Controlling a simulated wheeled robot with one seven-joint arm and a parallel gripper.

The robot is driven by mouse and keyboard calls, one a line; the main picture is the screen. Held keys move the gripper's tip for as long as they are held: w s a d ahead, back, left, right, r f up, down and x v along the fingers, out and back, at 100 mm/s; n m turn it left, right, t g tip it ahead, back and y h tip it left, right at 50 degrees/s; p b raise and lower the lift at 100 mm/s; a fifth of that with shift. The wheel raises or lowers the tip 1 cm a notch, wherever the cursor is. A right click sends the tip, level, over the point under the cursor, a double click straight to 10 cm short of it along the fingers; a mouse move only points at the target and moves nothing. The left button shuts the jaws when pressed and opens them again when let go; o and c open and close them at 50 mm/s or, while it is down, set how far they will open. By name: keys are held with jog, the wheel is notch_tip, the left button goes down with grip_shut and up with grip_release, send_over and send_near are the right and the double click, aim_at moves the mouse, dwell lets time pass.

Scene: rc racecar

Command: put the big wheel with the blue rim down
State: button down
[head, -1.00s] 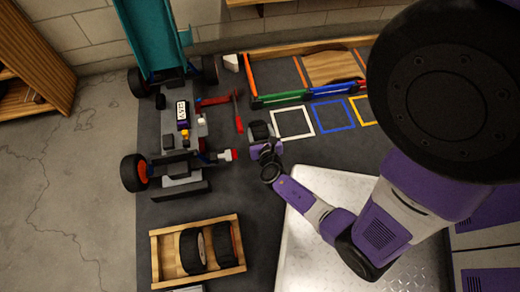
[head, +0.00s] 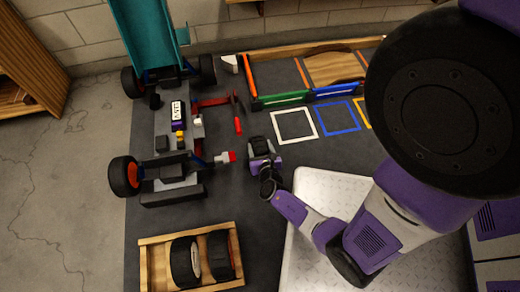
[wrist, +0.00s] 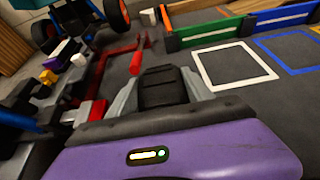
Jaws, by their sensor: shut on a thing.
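My gripper (head: 263,153) is shut on a black-tyred wheel (wrist: 164,87), held between its two grey fingers. The tyre's dark tread faces the wrist camera; its rim is hidden, so I cannot see the rim's colour. In the head view the held wheel (head: 257,146) is just left of and below the white square outline (head: 295,125) on the dark mat. I cannot tell how high it is above the mat. A blue square outline (head: 338,117) and a yellow one (head: 364,110) lie further right.
The racecar (head: 172,140) stands left of my gripper, with a red-ended part (head: 228,157) sticking out towards it. A wooden crate (head: 143,262) holding two wheels is at the lower left. A wooden-edged bay with green (head: 283,97) and blue boards lies behind the squares.

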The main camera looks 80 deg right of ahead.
jog(key=shift+f, duration=0.1)
jog(key=shift+c, duration=2.1)
grip_release()
